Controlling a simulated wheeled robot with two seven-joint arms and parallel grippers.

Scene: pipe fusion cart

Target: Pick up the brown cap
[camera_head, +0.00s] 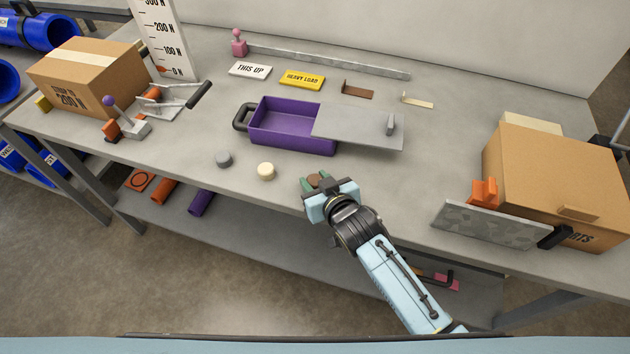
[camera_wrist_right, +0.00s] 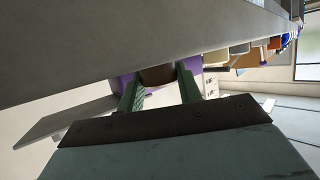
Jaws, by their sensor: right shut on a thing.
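The brown cap (camera_head: 315,181) is between the green fingers of my right gripper (camera_head: 316,183), near the front edge of the bench. In the right wrist view the right gripper (camera_wrist_right: 160,86) is shut on the brown cap (camera_wrist_right: 158,76), with a finger on each side. I cannot tell whether the cap still touches the bench top. A grey cap (camera_head: 224,160) and a cream cap (camera_head: 266,171) stand on the bench to its left. My left gripper is not in view.
A purple box (camera_head: 290,140) with a grey sliding lid (camera_head: 360,128) lies behind the gripper. Cardboard boxes stand at left (camera_head: 90,78) and right (camera_head: 555,185). A grey plate (camera_head: 490,224) with an orange clamp is at the right front. Bench top between the gripper and plate is clear.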

